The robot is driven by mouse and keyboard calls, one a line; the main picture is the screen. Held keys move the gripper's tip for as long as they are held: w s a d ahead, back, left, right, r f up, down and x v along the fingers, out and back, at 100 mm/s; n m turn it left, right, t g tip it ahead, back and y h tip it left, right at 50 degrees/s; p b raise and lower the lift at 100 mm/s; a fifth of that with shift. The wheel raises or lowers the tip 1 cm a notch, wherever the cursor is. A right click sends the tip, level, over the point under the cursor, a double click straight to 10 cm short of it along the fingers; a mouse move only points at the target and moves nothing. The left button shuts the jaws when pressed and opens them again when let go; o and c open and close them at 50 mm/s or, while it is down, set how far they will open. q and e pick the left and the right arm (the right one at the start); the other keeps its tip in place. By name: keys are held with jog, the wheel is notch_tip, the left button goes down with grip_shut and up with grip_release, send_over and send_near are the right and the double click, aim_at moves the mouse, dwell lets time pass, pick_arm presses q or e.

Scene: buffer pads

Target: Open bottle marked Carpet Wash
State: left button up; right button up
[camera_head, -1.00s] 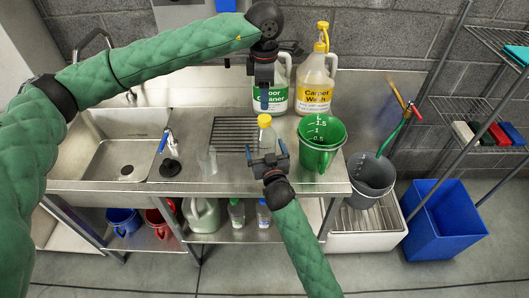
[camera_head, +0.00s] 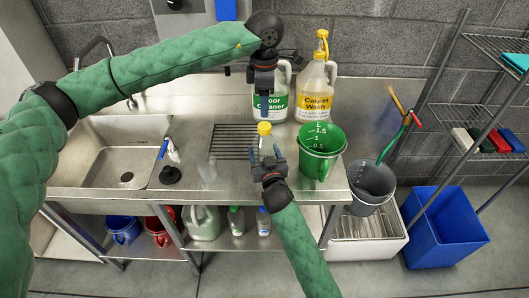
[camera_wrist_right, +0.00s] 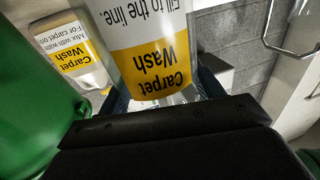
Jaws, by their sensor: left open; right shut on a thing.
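A small clear bottle (camera_head: 266,147) with a yellow cap (camera_head: 264,128) stands upright near the front of the steel counter. Its white and yellow label reads "Carpet Wash, Fill to the line" in the right wrist view (camera_wrist_right: 155,60). My right gripper (camera_head: 268,160) is shut on the bottle's body from the front, below the cap. My left gripper (camera_head: 264,108) is open and points down just above the cap; whether it touches the cap is hard to tell. A large Carpet Wash jug (camera_head: 316,98) with a yellow top stands behind, also seen in the right wrist view (camera_wrist_right: 75,62).
A Floor Cleaner jug (camera_head: 276,102) stands left of the large jug, partly behind my left gripper. A green measuring jug (camera_head: 320,150) is close right of the bottle. A grey bucket (camera_head: 371,185) is right.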

aim_at(264, 125)
pick_arm(q)
jog(key=m, duration=2.6)
jog(key=shift+f+m, duration=0.1)
jog(key=shift+m, duration=0.3)
jog(key=shift+f, duration=4)
jog(key=c, duration=1)
jog(key=shift+c, duration=0.2)
